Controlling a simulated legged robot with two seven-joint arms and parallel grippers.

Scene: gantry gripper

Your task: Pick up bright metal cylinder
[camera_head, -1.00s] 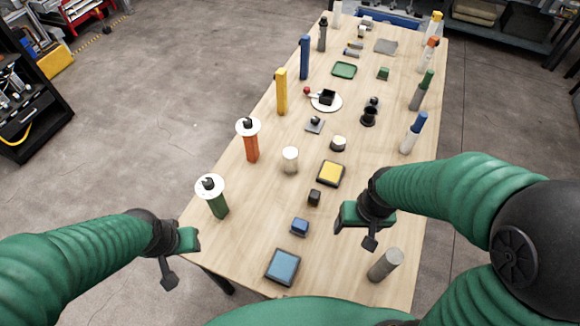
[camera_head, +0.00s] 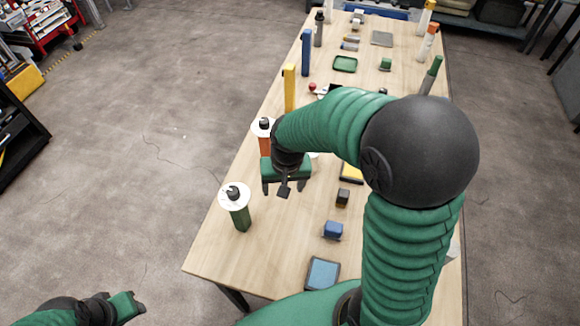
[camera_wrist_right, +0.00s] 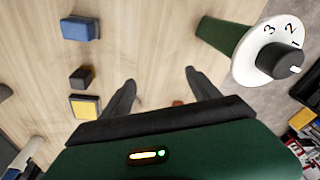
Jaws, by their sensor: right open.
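My right gripper (camera_head: 285,187) is open and empty above the table's left half, between the green post (camera_head: 239,215) and the orange post (camera_head: 265,146). In the right wrist view its two dark fingers (camera_wrist_right: 160,82) are spread over bare wood, with a small red-orange patch (camera_wrist_right: 178,103) behind them. No bright metal cylinder shows clearly now; my right arm covers the front right of the table, where a grey metallic cylinder stood earlier. The pale cylinder near mid-table is also mostly hidden behind the gripper. My left gripper (camera_head: 125,306) is low at the left, off the table; its opening is unclear.
A blue block (camera_head: 333,230), a dark block (camera_head: 343,197) and a light-blue pad (camera_head: 323,273) lie right of the gripper. The green post with its white numbered disc (camera_wrist_right: 262,50) stands close by in the wrist view. A yellow post (camera_head: 289,88) stands farther back.

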